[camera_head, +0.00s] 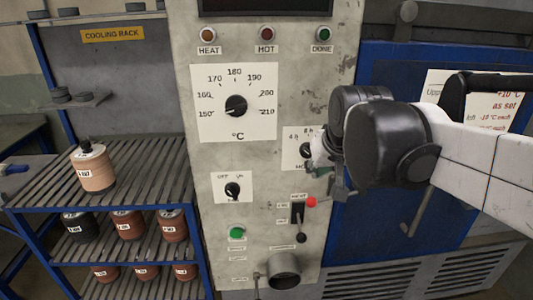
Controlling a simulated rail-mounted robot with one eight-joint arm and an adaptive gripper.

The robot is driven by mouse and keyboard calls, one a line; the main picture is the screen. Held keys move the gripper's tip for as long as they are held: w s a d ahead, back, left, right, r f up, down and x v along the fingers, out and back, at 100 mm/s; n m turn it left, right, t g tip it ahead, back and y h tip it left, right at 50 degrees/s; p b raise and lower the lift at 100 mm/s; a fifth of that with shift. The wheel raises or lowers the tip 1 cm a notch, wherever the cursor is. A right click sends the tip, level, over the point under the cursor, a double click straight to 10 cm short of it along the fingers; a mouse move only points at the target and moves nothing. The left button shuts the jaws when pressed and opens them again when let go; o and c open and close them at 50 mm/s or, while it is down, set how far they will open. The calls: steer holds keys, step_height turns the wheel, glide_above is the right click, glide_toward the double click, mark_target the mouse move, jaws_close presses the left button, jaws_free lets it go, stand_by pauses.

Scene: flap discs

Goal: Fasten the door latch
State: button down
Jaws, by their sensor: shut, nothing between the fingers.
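My gripper (338,188) shows at the centre right, in front of the right edge of the grey control panel (270,150). It looks shut and empty; its fingers are small and partly hidden by my wrist. The blue oven door (375,225) is to the right, largely covered by my arm. A grey lever (421,212), possibly the door latch, slants down across the door to the right of my gripper and apart from it. Its upper end is hidden behind my arm, so I cannot tell whether it is fastened.
A blue-framed cooling rack (40,205) with several labelled disc stacks stands at left.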

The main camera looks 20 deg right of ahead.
steer(key=shift+w+d+r, duration=0.2)
steer(key=shift+d+r, duration=0.45)
steer(key=shift+d, duration=0.25)
glide_above(313, 199)
steer(key=f, duration=0.8)
steer(key=shift+w+d+f, duration=0.1)
steer(key=shift+w+f, duration=0.05)
steer(key=shift+w, duration=0.25)
steer(key=shift+s+f, duration=0.2)
steer(key=shift+f, duration=0.85)
steer(key=shift+s+f+b, duration=0.2)
steer(key=shift+f+b, duration=0.1)
steer(key=shift+f, duration=0.6)
